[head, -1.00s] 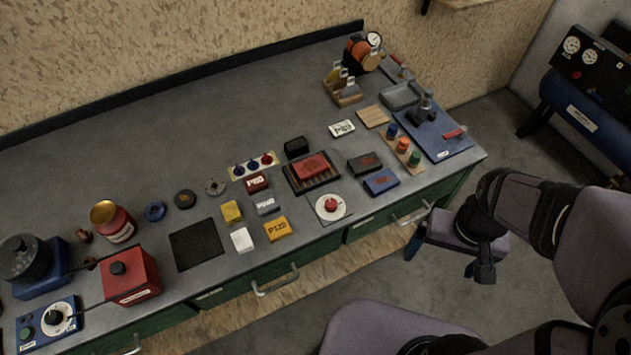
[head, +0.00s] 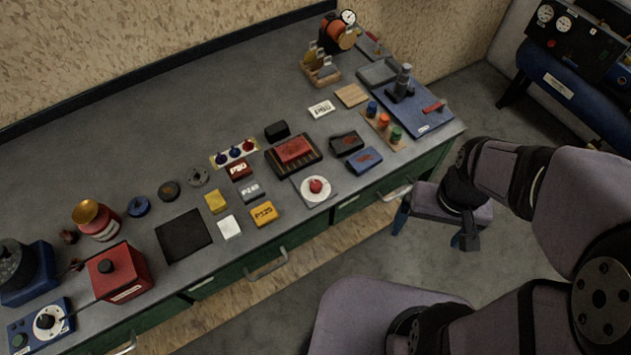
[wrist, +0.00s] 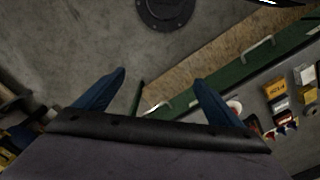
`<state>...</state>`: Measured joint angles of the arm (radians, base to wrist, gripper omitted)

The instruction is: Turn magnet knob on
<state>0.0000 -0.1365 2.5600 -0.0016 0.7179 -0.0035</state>
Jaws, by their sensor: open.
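No knob carries a readable magnet label. A red knob on a round white dial (head: 316,188) sits at the bench's front edge. Another dial knob (head: 48,318) is on a blue box with a green button at the lower left. I cannot tell which is the magnet knob, or its setting. My gripper (head: 434,232) is open and empty, off the bench's front right side and apart from both knobs. In the wrist view, the two blue fingers (wrist: 161,77) are spread with nothing between them.
The grey bench (head: 110,160) holds a red box (head: 119,272), several small labelled boxes, a black mat (head: 184,236) and a blue plate (head: 428,112) with a grey post. Green drawers with protruding handles (head: 266,264) line its front. The floor around my gripper is open.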

